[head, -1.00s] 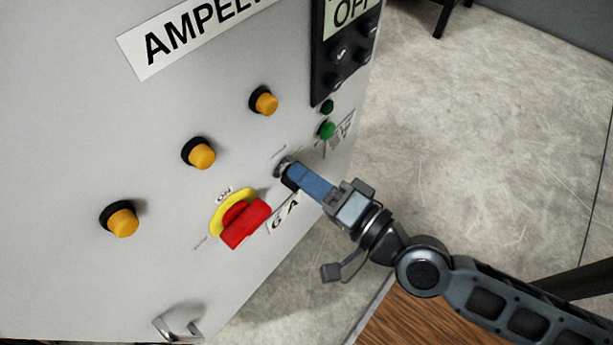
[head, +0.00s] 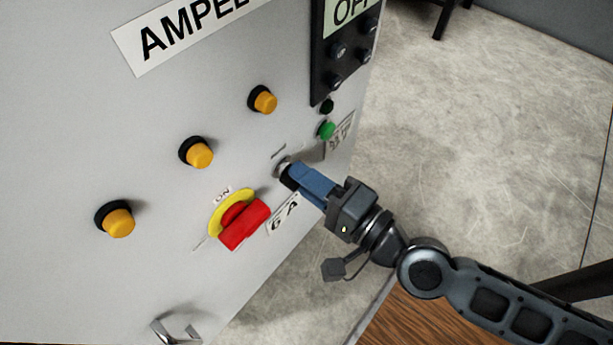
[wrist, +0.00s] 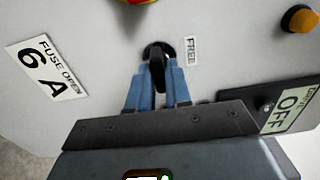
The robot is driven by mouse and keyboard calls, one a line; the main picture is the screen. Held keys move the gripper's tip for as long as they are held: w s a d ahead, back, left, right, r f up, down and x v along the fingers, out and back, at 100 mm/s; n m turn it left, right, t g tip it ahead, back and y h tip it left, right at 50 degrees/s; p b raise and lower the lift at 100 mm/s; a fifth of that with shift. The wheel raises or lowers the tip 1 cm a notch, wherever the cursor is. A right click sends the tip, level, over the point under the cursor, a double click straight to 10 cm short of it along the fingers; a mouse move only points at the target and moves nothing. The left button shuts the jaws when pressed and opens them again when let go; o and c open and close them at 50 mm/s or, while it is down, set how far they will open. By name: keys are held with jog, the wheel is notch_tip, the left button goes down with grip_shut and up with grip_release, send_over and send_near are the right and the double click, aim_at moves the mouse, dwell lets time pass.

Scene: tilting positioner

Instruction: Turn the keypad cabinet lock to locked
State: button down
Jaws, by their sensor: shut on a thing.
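In the wrist view, the lock's black grip (wrist: 157,66) stands between the two blue fingertips of my gripper (wrist: 158,84). A "FREE" label (wrist: 191,51) sits beside the lock. The fingers hide part of the lock, and I cannot read its exact setting.
A red and yellow rotary switch (head: 238,222) sits just left of my gripper. A metal handle (head: 172,330) juts out below. Floor to the right is open.

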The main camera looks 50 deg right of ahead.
jog(key=c, duration=1.1)
grip_release()
jog(key=shift+c, duration=0.2)
jog(key=shift+s, duration=0.1)
jog(key=s, duration=0.7)
jog(key=shift+s, duration=0.3)
